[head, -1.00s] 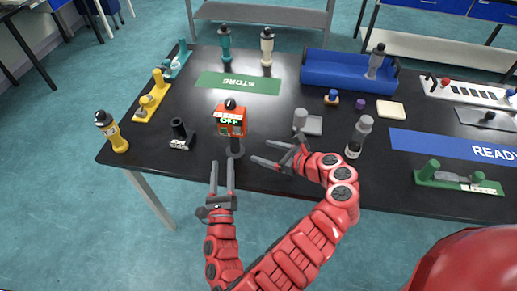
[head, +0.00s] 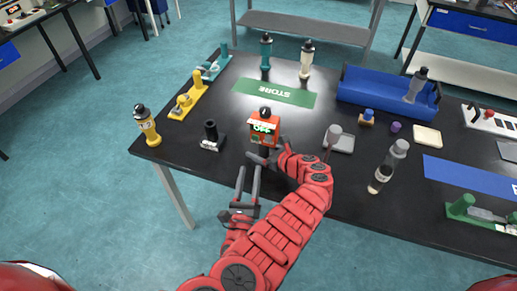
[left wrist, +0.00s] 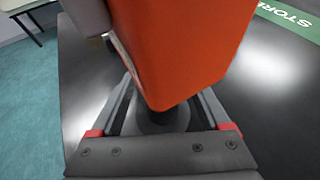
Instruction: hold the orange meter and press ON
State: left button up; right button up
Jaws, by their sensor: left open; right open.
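The orange meter (head: 264,131) stands upright near the front edge of the black table, with a black knob on top and a green-lit label that seems to read OFF. In the left wrist view its orange body (left wrist: 185,45) fills the top middle. My left gripper (head: 265,160) is open at the meter's lower part. In the left wrist view its fingers lie on either side of the dark stem (left wrist: 160,118) below the body; I cannot tell whether they touch it. My right gripper (head: 249,177) is open and empty, lower and slightly left, near the table's front edge.
A grey stand (head: 338,139) and a clear bottle (head: 388,167) are to the right. The green STORE mat (head: 275,94) behind is clear.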

pick_arm(q)
jog(key=shift+w+a+f, duration=0.1)
jog(key=shift+w+a, duration=0.2)
grip_shut()
pick_arm(e)
grip_shut()
dwell(0.5)
dwell(1.5)
